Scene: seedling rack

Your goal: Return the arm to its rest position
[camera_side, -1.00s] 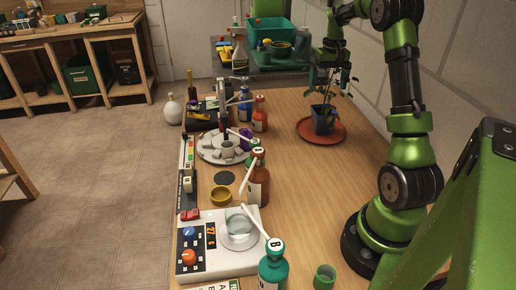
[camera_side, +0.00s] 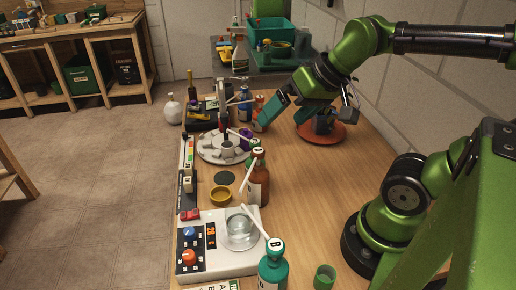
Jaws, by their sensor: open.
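My gripper (camera_side: 277,104) is open and hangs over the back part of the wooden table (camera_side: 300,190), pointing down and to the left. The potted seedling stands on a red-brown saucer (camera_side: 335,137) to the right of my gripper. My wrist hides most of its leaves. Its dark pot (camera_side: 322,124) shows only in part.
Several bottles with white spouts, such as the brown bottle (camera_side: 257,188) and the teal bottle (camera_side: 272,268), line the table's middle. A hot plate (camera_side: 205,262) with a glass dish stands at the front left. A grey carousel (camera_side: 222,150) is behind. The table's right side is mostly clear.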

